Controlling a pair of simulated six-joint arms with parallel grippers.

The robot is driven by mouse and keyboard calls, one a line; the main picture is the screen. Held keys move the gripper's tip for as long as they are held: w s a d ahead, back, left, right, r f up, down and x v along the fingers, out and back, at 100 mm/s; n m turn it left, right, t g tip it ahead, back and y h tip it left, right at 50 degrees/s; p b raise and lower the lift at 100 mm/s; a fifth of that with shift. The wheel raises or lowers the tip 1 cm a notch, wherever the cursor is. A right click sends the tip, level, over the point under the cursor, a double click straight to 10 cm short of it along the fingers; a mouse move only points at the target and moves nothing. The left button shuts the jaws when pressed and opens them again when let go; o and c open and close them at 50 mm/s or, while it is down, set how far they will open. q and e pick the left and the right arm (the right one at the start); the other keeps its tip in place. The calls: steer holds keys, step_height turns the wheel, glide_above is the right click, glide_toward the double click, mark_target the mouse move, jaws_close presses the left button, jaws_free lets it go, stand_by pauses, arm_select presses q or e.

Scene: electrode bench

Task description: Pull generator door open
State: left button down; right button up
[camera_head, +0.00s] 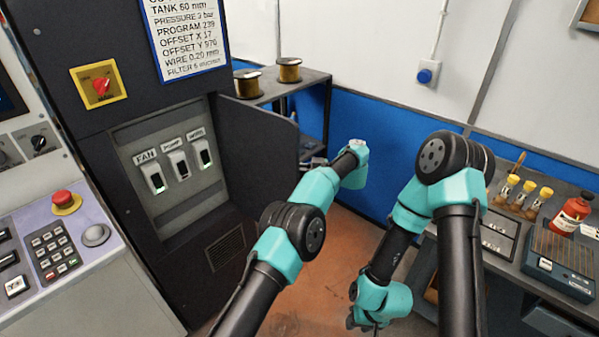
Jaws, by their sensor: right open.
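The generator door (258,150) is a dark panel standing swung out to the right of the grey cabinet. Behind it the recess (130,133) is exposed, with switches labelled FAN (153,178), PUMP (178,163) and WIRE (202,153). My left arm reaches up from the bottom middle, its wrist just right of the door's free edge. Its fingers are too small and hidden to make out, and I cannot tell whether they touch the door. My right gripper (360,321) hangs low at the bottom middle, pointing down, open and away from the door.
A control panel with a red button (65,200) and keypad (53,250) is at the left. A shelf with wire spools (289,71) stands behind the door. A right-hand bench holds a red bottle (571,214) and several brown-based pieces. Reddish floor (335,265) is clear between.

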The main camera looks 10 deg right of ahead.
arm_select(q)
steer(key=shift+w+a+r, duration=0.1)
steer(key=shift+a+r, duration=0.05)
steer(key=c, duration=1.2)
jaws_free()
steer(key=shift+s, duration=0.25)
